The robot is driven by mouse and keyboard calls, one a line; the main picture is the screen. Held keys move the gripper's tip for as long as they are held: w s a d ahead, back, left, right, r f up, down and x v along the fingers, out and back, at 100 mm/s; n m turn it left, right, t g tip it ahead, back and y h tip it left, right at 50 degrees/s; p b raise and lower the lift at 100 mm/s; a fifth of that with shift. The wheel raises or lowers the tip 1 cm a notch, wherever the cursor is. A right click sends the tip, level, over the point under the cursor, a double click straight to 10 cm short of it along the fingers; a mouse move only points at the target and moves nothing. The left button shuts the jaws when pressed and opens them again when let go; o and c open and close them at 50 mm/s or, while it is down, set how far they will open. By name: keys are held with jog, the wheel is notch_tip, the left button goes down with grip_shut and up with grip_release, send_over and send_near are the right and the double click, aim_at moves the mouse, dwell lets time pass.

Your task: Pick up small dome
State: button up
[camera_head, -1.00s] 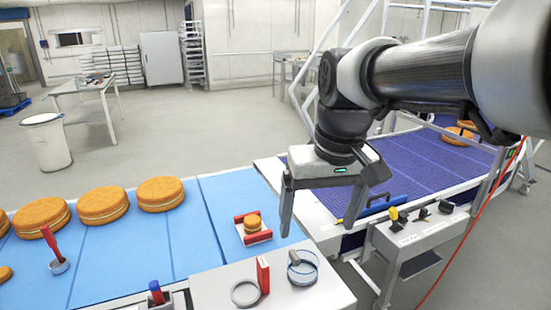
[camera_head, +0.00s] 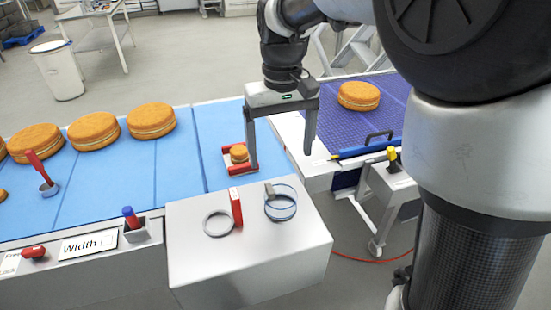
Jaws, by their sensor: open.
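The small dome (camera_head: 239,152) is a little round golden-brown filled cake. It sits in a red cradle (camera_head: 247,169) on the light blue belt, near the belt's right end. My gripper (camera_head: 281,161) is open, with its two long grey fingers pointing down. The left fingertip shows just right of the dome and overlaps the cradle's right side in the picture. The right finger is well off to the right. I cannot tell whether the left finger touches the cradle. Nothing shows between the fingers.
Several large filled rounds (camera_head: 151,119) line the blue belt on the left. A grey box top (camera_head: 190,250) in front holds a grey ring (camera_head: 218,223), a red block (camera_head: 236,206) and a blue-rimmed hoop (camera_head: 280,203). A purple belt (camera_head: 340,123) with another round lies to the right.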

aim_at(281, 192)
jog(key=f, duration=0.8)
jog(key=f+b, duration=0.1)
jog(key=f, duration=0.3)
jog(key=shift+w+f, duration=0.15)
jog(key=shift+w, duration=0.15)
jog(key=shift+c, duration=0.4)
jog(key=c, duration=1)
